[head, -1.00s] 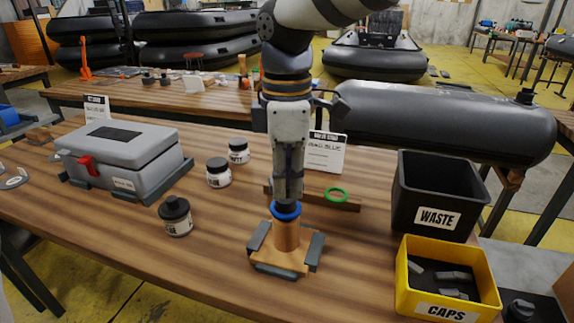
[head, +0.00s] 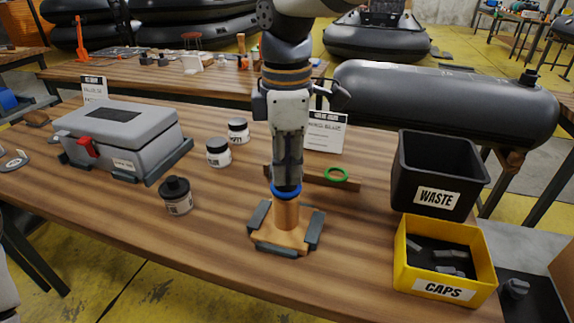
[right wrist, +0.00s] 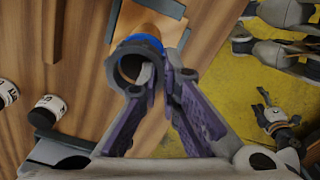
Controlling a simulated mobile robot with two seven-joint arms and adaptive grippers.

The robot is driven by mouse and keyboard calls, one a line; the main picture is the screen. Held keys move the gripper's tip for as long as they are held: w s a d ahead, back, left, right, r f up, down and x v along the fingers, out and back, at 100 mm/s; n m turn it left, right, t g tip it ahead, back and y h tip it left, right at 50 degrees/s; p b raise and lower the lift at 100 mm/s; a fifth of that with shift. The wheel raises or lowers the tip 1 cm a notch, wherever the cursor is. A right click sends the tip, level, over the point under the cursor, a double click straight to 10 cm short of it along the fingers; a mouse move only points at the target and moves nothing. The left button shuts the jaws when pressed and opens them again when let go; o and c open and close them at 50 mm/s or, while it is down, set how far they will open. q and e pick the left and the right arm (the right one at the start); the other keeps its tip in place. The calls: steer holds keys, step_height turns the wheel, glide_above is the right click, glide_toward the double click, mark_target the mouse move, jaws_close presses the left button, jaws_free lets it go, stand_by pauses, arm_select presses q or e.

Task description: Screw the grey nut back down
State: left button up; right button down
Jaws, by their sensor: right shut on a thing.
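The grey nut (right wrist: 118,62) shows in the right wrist view as a dark grey open ring, directly against a blue ring (right wrist: 139,43). In the head view the blue ring (head: 286,190) sits at the top of an upright orange-brown post (head: 286,214) on a wooden base with grey pads. My right gripper (head: 287,178) points straight down over the post; in the wrist view its fingers (right wrist: 160,88) are shut on the near side of the nut. My fingers mostly hide the nut in the head view, and I cannot tell how far down it sits. My left gripper is out of view.
A green ring (head: 336,174) lies on a wooden bar behind the post. A black WASTE bin (head: 480,187) and yellow CAPS bin (head: 402,273) stand right. A grey toolbox (head: 115,133) and several jars, one black-lidded (head: 176,196), stand left.

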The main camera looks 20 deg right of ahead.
steer(key=c, duration=1.7)
jaws_free()
step_height(320, 180, up, 9)
steer(key=shift+o, duration=0.2)
